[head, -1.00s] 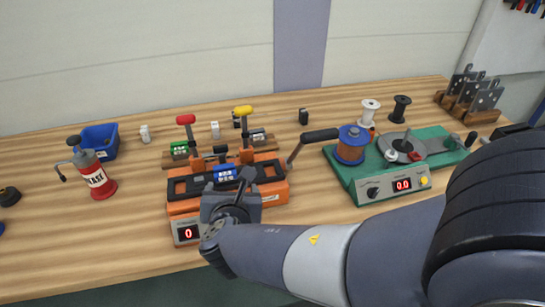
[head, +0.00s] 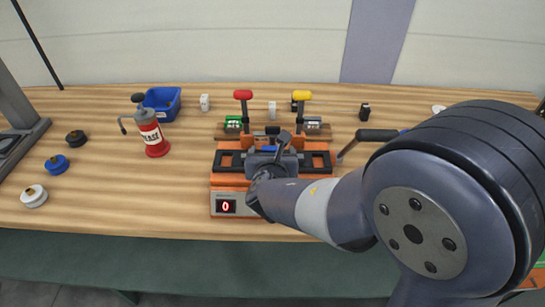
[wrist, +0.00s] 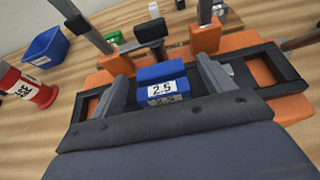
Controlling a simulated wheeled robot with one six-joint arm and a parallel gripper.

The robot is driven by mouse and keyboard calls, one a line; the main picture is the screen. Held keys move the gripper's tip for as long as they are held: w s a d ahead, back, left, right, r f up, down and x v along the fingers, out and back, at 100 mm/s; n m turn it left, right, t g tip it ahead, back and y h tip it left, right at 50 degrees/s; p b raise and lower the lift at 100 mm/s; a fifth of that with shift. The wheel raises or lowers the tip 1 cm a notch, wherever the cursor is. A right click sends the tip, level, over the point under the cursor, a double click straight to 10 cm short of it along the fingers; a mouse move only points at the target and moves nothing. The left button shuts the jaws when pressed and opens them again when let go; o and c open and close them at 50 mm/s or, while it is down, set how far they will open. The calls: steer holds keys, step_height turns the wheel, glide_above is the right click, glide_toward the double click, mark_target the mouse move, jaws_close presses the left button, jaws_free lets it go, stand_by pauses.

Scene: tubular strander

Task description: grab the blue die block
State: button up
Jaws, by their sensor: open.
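The blue die block (wrist: 162,86), with a white label reading 2.5, sits in the dark frame (wrist: 258,70) on top of the orange machine (head: 228,182). In the head view only a sliver of the blue block (head: 268,149) shows behind my wrist. My gripper (wrist: 166,76) is open, with one finger on each side of the block. Gaps show between the fingers and the block. My gripper (head: 273,152) also shows over the middle of the machine in the head view. The undersides of the fingertips are hidden.
A red-handled lever (head: 243,96) and a yellow-handled lever (head: 302,96) rise behind the frame. A wooden rack (head: 335,134) with a green block (head: 233,124) stands behind. A red grease can (head: 152,138) and a blue bin (head: 162,104) are at left.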

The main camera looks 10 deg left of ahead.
steer(key=shift+x, duration=1.1)
steer(key=shift+c, duration=0.4)
steer(key=c, duration=1.3)
steer(key=shift+r, duration=0.1)
steer(key=shift+c, duration=0.4)
